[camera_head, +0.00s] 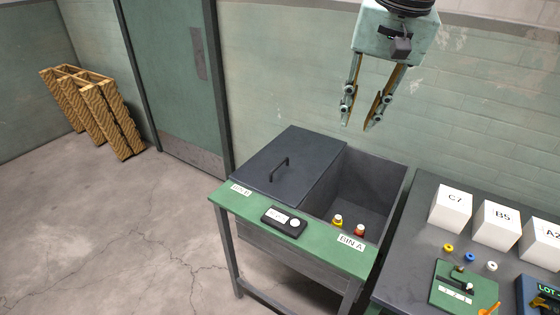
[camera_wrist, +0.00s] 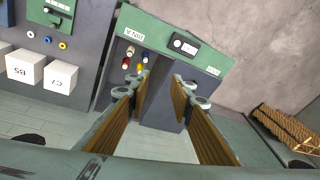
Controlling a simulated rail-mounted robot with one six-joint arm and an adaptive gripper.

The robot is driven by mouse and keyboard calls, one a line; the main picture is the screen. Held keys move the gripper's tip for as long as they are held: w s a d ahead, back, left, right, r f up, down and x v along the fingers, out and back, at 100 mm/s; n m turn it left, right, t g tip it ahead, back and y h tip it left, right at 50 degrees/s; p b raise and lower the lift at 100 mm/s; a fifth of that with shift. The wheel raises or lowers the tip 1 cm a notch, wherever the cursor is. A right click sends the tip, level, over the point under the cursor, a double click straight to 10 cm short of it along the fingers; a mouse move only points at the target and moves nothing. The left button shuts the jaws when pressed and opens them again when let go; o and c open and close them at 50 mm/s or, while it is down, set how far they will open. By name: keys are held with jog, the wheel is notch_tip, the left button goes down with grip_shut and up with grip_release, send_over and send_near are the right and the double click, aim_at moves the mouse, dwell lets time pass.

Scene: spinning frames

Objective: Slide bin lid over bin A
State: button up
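The bin lid (camera_head: 272,178) is a flat dark grey panel with a black bar handle (camera_head: 281,168). In the head view it lies over the left bin, beside the open bin A (camera_head: 372,190). Bin A has a label (camera_head: 351,243) on its green front rim, also readable in the wrist view (camera_wrist: 133,34). Small yellow and red white-capped items (camera_head: 337,221) sit inside bin A. My gripper (camera_head: 358,122) is open and empty, pointing down above and behind the bins, apart from the lid. In the wrist view its fingers (camera_wrist: 161,80) hide part of the bins.
A dark table (camera_head: 412,228) at the right holds white boxes (camera_head: 451,208) labelled C7 and B5, small spools and a green board. A black device (camera_head: 284,220) sits on the green rim. The wall is close behind the bins. Pallets (camera_head: 95,110) lean at the far left.

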jog(key=w+a+f+p, duration=0.1)
jog(key=w+a+f, duration=0.25)
jog(key=w, duration=0.65)
jog(key=m+g+y+p, duration=0.1)
jog(key=m+g+p, duration=0.1)
jog(key=m+p, duration=0.15)
send_over(280, 165)
jog(key=s+d, duration=0.1)
jog(key=d, duration=0.1)
notch_tip(280, 165, down, 23)
jog(key=shift+s+d, duration=0.15)
jog(key=shift+s, duration=0.05)
jog(key=shift+w+a+f, duration=0.2)
jog(key=shift+a+f, duration=0.2)
jog(key=shift+f, duration=1.85)
jog(key=shift+w+a+f, duration=0.25)
jog(key=shift+a+f, duration=0.1)
jog(key=shift+f, duration=1.9)
jog(key=shift+w+a+f, duration=0.2)
jog(key=shift+a+f, duration=0.2)
jog(key=shift+f, duration=1.85)
jog(key=shift+c, duration=0.5)
grip_shut()
